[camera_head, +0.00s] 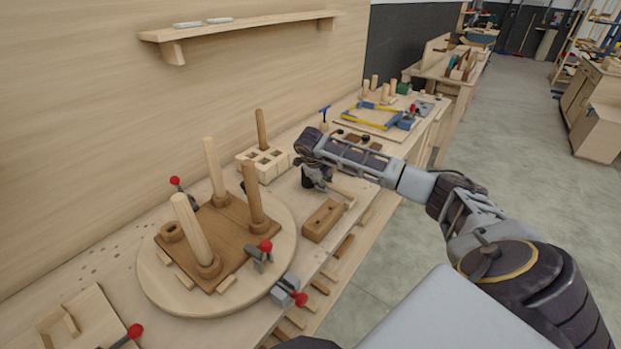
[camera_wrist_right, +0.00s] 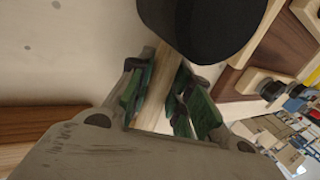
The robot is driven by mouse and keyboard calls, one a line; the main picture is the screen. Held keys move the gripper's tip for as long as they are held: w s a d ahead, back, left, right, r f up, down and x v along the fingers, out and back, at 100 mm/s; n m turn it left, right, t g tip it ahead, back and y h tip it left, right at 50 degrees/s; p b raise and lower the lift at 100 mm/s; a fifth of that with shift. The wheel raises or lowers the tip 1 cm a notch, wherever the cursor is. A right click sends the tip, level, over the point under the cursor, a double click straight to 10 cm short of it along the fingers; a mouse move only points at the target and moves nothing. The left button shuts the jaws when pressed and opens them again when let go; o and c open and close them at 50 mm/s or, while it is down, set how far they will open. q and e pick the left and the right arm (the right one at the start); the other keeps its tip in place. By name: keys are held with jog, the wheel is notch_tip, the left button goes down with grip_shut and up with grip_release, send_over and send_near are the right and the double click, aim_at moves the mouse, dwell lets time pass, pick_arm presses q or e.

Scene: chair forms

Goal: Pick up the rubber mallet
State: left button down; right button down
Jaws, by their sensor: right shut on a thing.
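The rubber mallet's black head (camera_wrist_right: 200,25) fills the top of the right wrist view. Its pale wooden handle (camera_wrist_right: 155,100) runs down between the green-padded fingers of my right gripper (camera_wrist_right: 168,82), which is shut on it just below the head. In the head view, my right gripper (camera_head: 316,178) is low over the workbench, right of the round board. The gripper and arm hide much of the mallet there. I cannot tell whether the mallet still touches the bench. My left gripper is not in view.
A round board (camera_head: 160,283) with upright wooden pegs and red-knobbed clamps stands to the left. A brown wooden block (camera_head: 323,220) lies just in front of the gripper. A slotted pale block (camera_head: 262,163) is behind it. A tool board (camera_head: 375,126) lies farther back.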

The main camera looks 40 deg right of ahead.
jog(key=shift+r, duration=0.15)
jog(key=shift+w+r, duration=0.1)
jog(key=shift+r, duration=0.7)
notch_tip(320, 180, up, 7)
jog(key=shift+r+b, duration=0.2)
jog(key=shift+b, duration=0.25)
jog(key=shift+r, duration=0.35)
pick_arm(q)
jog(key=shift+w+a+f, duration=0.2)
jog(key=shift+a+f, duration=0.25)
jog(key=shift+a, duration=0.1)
pick_arm(e)
jog(key=shift+r, duration=0.1)
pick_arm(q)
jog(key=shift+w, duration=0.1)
